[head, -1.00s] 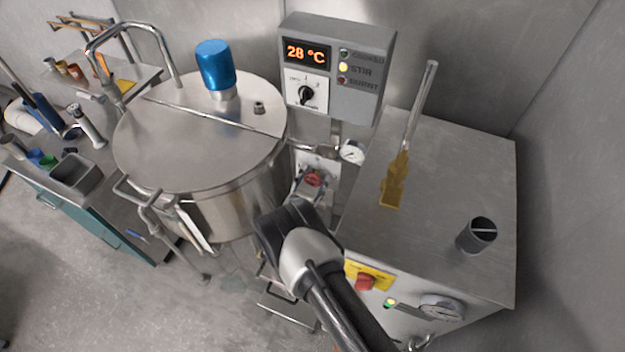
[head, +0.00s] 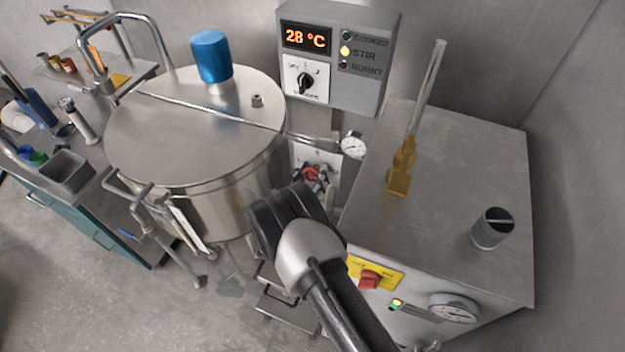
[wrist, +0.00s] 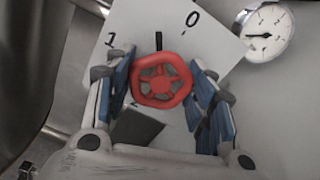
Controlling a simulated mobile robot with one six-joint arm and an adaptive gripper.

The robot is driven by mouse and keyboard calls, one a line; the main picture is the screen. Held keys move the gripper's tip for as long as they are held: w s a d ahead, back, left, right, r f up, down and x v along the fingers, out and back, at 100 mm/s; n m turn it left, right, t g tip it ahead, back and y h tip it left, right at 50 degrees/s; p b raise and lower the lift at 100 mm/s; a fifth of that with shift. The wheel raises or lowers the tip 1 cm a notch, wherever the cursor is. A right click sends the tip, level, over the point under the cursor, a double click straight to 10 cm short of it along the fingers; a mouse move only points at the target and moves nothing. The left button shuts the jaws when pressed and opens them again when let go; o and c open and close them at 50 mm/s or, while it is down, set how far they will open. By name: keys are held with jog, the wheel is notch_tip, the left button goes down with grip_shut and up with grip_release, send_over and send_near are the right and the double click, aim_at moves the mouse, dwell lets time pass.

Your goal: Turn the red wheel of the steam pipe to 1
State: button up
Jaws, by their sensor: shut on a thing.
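The red wheel (wrist: 161,80) sits in front of a white plate (wrist: 150,18) on the steam pipe. The plate carries a 1 at the upper left and a 0 at the upper right in the wrist view. A short black mark (wrist: 158,40) shows just above the wheel, between the two numbers. My gripper (wrist: 160,76) is shut on the wheel, with a blue-padded finger on its left and right sides. In the head view the red wheel (head: 311,174) is small and partly covered by the fingers, and my wrist is just in front of it.
A pressure gauge (head: 353,145) is close to the right of the wheel. The steel kettle (head: 190,150) stands left. A grey cabinet (head: 460,150) with a red switch (head: 370,279) stands right. The control box (head: 338,55) above reads 28 °C, with its STIR light lit.

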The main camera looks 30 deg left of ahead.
jog(key=n+b, duration=0.2)
jog(key=n, duration=0.3)
jog(key=shift+n+b, duration=0.3)
jog(key=shift+b, duration=0.05)
jog(key=n+b, duration=0.1)
jog(key=n, duration=0.4)
jog(key=shift+n, duration=0.3)
jog(key=o, duration=1.1)
jog(key=s, duration=0.4)
jog(key=s+d, duration=0.1)
jog(key=s, duration=0.7)
jog(key=shift+d, duration=0.2)
